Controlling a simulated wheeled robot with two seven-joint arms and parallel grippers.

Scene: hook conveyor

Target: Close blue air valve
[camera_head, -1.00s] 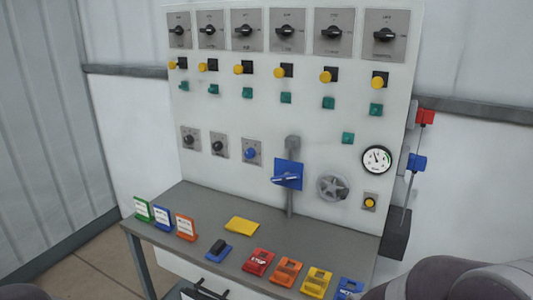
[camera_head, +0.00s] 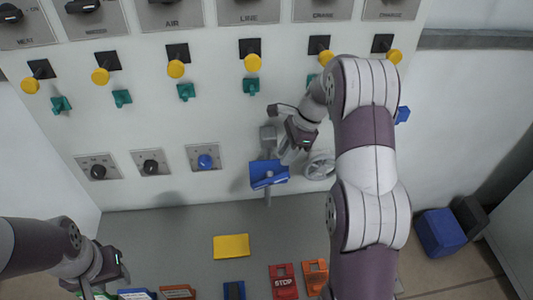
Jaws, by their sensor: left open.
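The blue valve (camera_head: 262,174) sits on a grey vertical pipe at the middle of the white panel, above the table's back edge. Its blue handle lies across the front, slightly tilted. My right gripper (camera_head: 288,155) hangs just above and to the right of the valve. Its fingers are small and partly hidden, so I cannot tell whether they touch the valve or how far apart they are. My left gripper (camera_head: 122,275) is low at the left, open, above the row of small signs and far from the valve.
A grey handwheel (camera_head: 320,167) is just right of the valve. A blue knob (camera_head: 205,161) and two black knobs are to its left. Yellow buttons (camera_head: 176,69) and green switches are above. A yellow plate (camera_head: 231,246) lies on the grey table (camera_head: 165,229). My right arm hides the gauge.

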